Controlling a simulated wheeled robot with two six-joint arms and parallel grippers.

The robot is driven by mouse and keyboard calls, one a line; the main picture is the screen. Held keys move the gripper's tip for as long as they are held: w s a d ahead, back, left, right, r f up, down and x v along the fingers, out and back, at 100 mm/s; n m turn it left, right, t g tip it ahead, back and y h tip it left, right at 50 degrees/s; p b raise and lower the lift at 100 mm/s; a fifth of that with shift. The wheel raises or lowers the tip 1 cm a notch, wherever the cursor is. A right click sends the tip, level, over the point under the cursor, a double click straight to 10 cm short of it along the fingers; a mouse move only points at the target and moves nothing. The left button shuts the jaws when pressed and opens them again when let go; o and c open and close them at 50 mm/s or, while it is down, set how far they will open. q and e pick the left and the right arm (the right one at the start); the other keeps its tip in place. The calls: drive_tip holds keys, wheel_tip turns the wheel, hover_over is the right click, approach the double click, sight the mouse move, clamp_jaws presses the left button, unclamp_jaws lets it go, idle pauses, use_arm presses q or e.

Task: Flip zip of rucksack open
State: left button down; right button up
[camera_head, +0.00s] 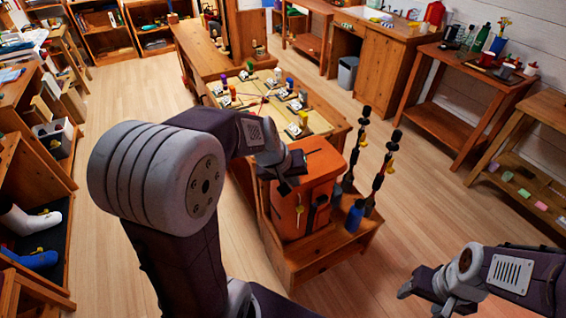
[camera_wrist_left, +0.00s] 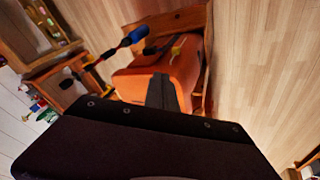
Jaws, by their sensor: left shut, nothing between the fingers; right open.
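The orange rucksack (camera_head: 301,212) stands upright on a low wooden bench end in the head view. A dark strip lies across its top; I cannot tell whether this is the zip. My left gripper (camera_head: 287,180) is shut and empty, at the rucksack's upper left part, overlapping it in view; contact is unclear. In the left wrist view, the shut fingers (camera_wrist_left: 163,92) stand in front of the orange rucksack (camera_wrist_left: 190,58) and hide part of it. My right gripper (camera_head: 428,294) is open and empty at the lower right, over the floor, well away from the rucksack.
The floor (camera_head: 430,195) to the right is clear. Shelves line the left side.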

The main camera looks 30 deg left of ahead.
use_arm(q)
drive_tip(key=w+a+r+n+t+y+b, duration=0.1)
drive_tip(key=w+a+n+t+y+b, duration=0.1)
drive_tip(key=a, duration=1)
drive_tip(key=shift+w+r+n+b, duration=0.15)
drive_tip(key=shift+w+n+b, duration=0.3)
drive_tip(key=shift+n, duration=0.75)
use_arm(e)
wheel_tip(320, 180, down, 5)
drive_tip(key=shift+r, duration=0.15)
use_arm(q)
drive_tip(key=w+f, duration=0.2)
drive_tip(key=w+d+f, duration=0.1)
drive_tip(key=w+f, duration=0.5)
drive_tip(key=shift+w+d, duration=0.5)
drive_tip(key=shift+w, duration=0.1)
use_arm(e)
drive_tip(key=shift+a, duration=0.1)
use_arm(q)
drive_tip(key=shift+f, duration=0.1)
use_arm(e)
drive_tip(key=shift+r, duration=0.1)
